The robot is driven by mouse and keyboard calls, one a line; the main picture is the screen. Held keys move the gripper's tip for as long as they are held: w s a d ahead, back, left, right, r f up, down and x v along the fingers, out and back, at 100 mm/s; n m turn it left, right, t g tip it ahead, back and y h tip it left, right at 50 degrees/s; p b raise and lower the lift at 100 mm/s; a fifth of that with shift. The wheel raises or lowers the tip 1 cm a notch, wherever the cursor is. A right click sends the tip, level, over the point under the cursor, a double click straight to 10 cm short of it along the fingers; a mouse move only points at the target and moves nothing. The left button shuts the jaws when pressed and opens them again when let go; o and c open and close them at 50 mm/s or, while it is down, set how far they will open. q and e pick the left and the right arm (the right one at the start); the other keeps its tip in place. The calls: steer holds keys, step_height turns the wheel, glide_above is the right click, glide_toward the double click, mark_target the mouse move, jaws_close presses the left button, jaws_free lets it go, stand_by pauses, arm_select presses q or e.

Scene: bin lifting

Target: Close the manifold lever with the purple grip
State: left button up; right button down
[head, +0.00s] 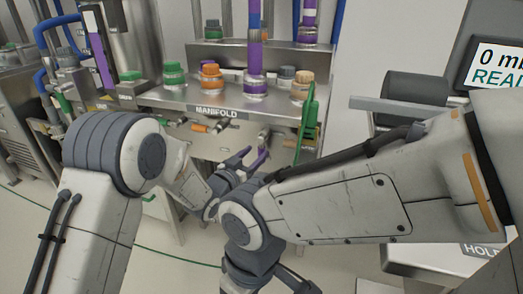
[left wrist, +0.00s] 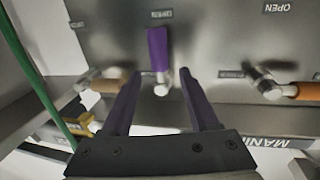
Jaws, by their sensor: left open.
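The lever with the purple grip (left wrist: 157,48) shows in the left wrist view, ahead of the fingertips and in line with the gap between them. Its round metal pivot (left wrist: 161,82) lies near the fingertip level. My left gripper (left wrist: 160,88) is open, one finger on each side of that line, with nothing held. In the head view my left gripper (head: 249,160) is at the manifold's front panel, below its label; there the purple grip is hard to tell from the fingers. My right gripper (head: 268,281) is low at the bottom edge, partly cut off.
A green pipe (head: 306,115) stands beside the front panel. The manifold shelf (head: 180,98) carries several coloured fittings. My right arm crosses close below the left gripper.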

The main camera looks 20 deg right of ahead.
mark_target(260, 149)
arm_select(q)
steer(key=shift+x, duration=2.3)
jaws_close()
